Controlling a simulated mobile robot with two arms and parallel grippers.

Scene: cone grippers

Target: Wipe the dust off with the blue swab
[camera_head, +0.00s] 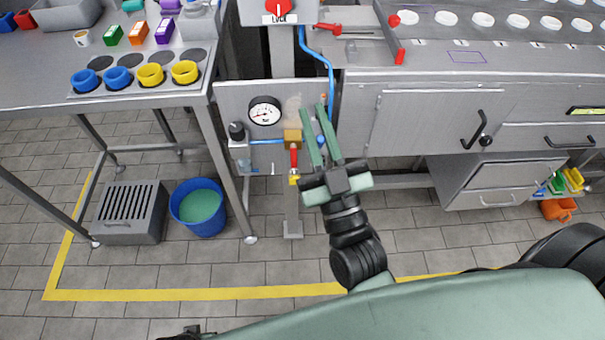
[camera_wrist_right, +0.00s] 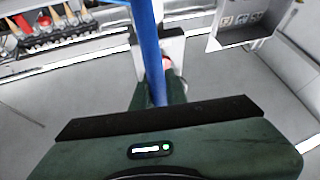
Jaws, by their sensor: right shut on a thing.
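My right gripper (camera_head: 314,107) is in front of the pale wall panel (camera_head: 232,100), with its fingers pointing up toward the panel. It is shut on the blue swab; only a small blue bit (camera_head: 321,138) shows between the fingers in the head view. In the right wrist view the swab's blue shaft (camera_wrist_right: 148,45) runs up from between the fingers. A faint tan smudge (camera_head: 292,103), which looks like the dust, is on the panel just left of the fingertips. I cannot tell whether the swab touches the panel. My left gripper is not in view.
The panel carries a round gauge (camera_head: 265,112), a black knob (camera_head: 237,131) and a red-handled valve (camera_head: 294,160). A blue hose (camera_head: 331,72) runs beside it. A table with blue and yellow rings (camera_head: 118,77) stands left, above a blue bucket (camera_head: 199,207). A steel cabinet (camera_head: 425,120) stands right.

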